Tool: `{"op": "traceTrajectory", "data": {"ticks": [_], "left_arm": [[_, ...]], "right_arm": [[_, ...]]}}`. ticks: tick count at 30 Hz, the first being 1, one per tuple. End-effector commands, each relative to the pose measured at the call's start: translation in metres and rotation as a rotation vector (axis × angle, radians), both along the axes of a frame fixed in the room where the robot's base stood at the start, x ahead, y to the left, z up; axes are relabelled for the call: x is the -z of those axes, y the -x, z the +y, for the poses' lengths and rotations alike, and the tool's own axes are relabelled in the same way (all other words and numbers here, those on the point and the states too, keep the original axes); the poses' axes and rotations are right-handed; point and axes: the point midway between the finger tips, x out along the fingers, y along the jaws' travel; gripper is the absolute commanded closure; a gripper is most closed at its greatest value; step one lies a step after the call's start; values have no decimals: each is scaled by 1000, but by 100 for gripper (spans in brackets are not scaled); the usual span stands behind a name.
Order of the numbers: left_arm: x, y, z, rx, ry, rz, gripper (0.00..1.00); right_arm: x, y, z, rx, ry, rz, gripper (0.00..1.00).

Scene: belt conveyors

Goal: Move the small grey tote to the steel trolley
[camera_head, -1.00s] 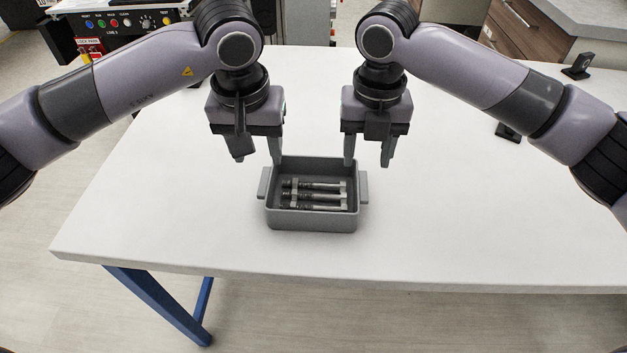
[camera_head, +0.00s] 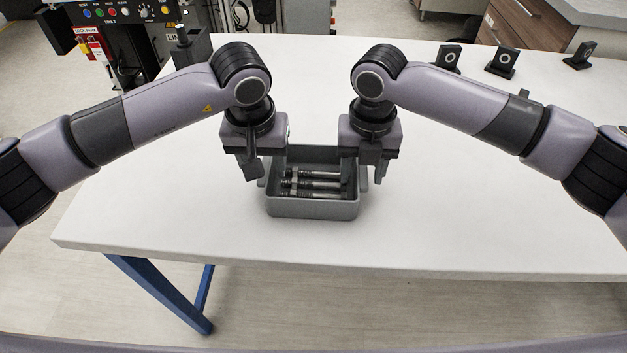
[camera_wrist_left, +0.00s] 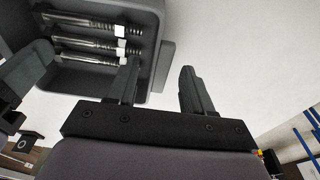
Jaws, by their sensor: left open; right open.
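The small grey tote (camera_head: 312,208) stands upright on the white table and holds several dark rods with silver ends (camera_head: 316,184). My left gripper (camera_head: 260,176) is open at the tote's left side. In the left wrist view, its fingers (camera_wrist_left: 160,85) are apart, with the tote's wall and side handle (camera_wrist_left: 163,66) lying between them. My right gripper (camera_head: 360,178) is open at the tote's right side, partly hiding that handle. I cannot tell whether any finger touches the tote. No steel trolley can be made out.
The white table (camera_head: 460,220) is clear around the tote. Several small black stands (camera_head: 502,60) are at its back right. A control panel with coloured buttons (camera_head: 118,14) is at the back left. Wooden drawers (camera_head: 525,25) stand behind.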

Motion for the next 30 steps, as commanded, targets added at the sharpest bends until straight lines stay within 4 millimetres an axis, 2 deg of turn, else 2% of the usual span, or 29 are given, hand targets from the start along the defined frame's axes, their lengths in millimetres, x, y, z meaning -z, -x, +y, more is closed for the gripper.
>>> {"op": "traceTrajectory", "data": {"ticks": [5,10,22,30], "left_arm": [[0,0,0,1,0,0,49],[0,0,0,1,0,0,100],[-3,0,0,0,0,-1,100],[-19,0,0,0,0,-1,100]], "right_arm": [[0,0,0,0,0,0,49],[0,0,0,0,0,0,100],[-3,0,0,0,-1,-1,100],[-19,0,0,0,-1,-1,100]]}}
